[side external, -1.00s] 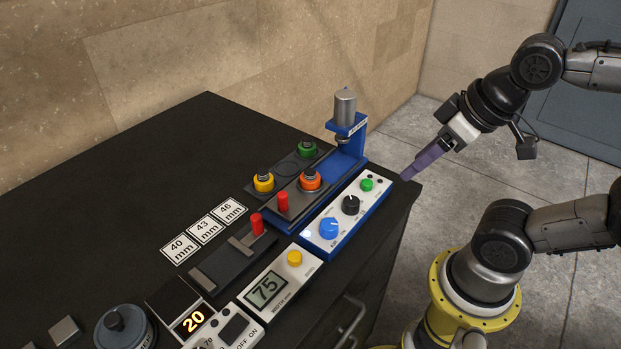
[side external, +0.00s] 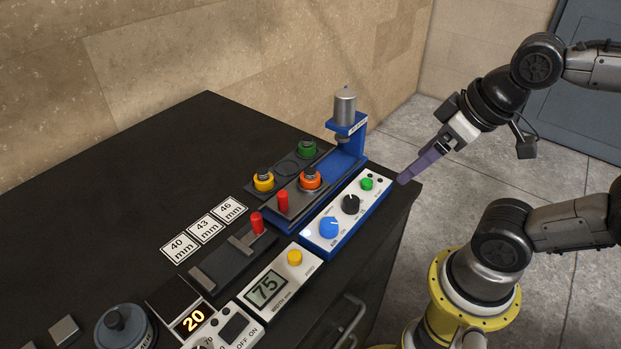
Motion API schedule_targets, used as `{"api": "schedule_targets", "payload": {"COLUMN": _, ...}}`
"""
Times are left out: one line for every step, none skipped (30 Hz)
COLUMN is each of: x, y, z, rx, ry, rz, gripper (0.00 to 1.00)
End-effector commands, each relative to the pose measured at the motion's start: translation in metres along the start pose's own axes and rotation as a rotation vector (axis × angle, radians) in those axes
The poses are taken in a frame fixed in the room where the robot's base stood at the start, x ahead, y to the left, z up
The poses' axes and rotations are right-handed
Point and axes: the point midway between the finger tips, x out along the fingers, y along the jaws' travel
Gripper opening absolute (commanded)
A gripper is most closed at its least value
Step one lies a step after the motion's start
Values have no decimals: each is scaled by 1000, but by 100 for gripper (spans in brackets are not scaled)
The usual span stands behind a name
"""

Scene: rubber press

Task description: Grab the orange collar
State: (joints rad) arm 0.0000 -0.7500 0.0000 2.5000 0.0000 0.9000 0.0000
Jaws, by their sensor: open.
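The orange collar (side external: 310,181) sits upright on a dark slide plate, with a grey metal piece standing in its middle. A red handle (side external: 283,201) stands just left of it, and the blue press (side external: 347,130) is behind it to the right. My gripper (side external: 403,180) is at the right edge of the black table, apart from the collar and to its right. Its purple fingers point down and left. They overlap in this view, so the gap between them is hard to see. Nothing shows between them.
A yellow collar (side external: 263,181) and a green collar (side external: 307,149) stand on the rack beside the orange one. A control box (side external: 345,218) with knobs lies between my gripper and the collar.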

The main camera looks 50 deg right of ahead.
Motion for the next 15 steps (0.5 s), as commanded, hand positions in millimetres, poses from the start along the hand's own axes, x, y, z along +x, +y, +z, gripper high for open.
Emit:
{"api": "schedule_targets", "payload": {"x": 0, "y": 0, "z": 0, "rx": 0, "ry": 0, "rz": 0, "gripper": 90}}
{"api": "schedule_targets", "payload": {"x": 0, "y": 0, "z": 0, "rx": 0, "ry": 0, "rz": 0, "gripper": 90}}
{"api": "schedule_targets", "payload": {"x": 0, "y": 0, "z": 0, "rx": 1, "ry": 0, "rz": 0, "gripper": 90}}
{"api": "schedule_targets", "payload": {"x": 0, "y": 0, "z": 0, "rx": 5, "ry": 0, "rz": 0, "gripper": 90}}
{"api": "schedule_targets", "payload": {"x": 0, "y": 0, "z": 0, "rx": 13, "ry": 0, "rz": 0, "gripper": 90}}
{"api": "schedule_targets", "payload": {"x": 0, "y": 0, "z": 0, "rx": 33, "ry": -1, "rz": 0, "gripper": 90}}
{"api": "schedule_targets", "payload": {"x": 0, "y": 0, "z": 1, "rx": 58, "ry": -4, "rz": 0, "gripper": 90}}
{"api": "schedule_targets", "payload": {"x": 0, "y": 0, "z": 2, "rx": 90, "ry": -9, "rz": 0, "gripper": 90}}
{"api": "schedule_targets", "payload": {"x": -1, "y": 0, "z": 3, "rx": 146, "ry": -16, "rz": 1, "gripper": 90}}
{"api": "schedule_targets", "payload": {"x": -3, "y": 0, "z": 2, "rx": 197, "ry": -17, "rz": 2, "gripper": 90}}
{"api": "schedule_targets", "payload": {"x": -7, "y": 0, "z": -2, "rx": 255, "ry": -13, "rz": 2, "gripper": 90}}
{"api": "schedule_targets", "payload": {"x": -13, "y": 0, "z": -8, "rx": 340, "ry": -12, "rz": 2, "gripper": 90}}
{"api": "schedule_targets", "payload": {"x": -16, "y": 0, "z": -13, "rx": 409, "ry": -16, "rz": 3, "gripper": 90}}
{"api": "schedule_targets", "payload": {"x": -19, "y": 0, "z": -20, "rx": 481, "ry": -25, "rz": 6, "gripper": 90}}
{"api": "schedule_targets", "payload": {"x": -23, "y": 0, "z": -30, "rx": 575, "ry": -38, "rz": 10, "gripper": 90}}
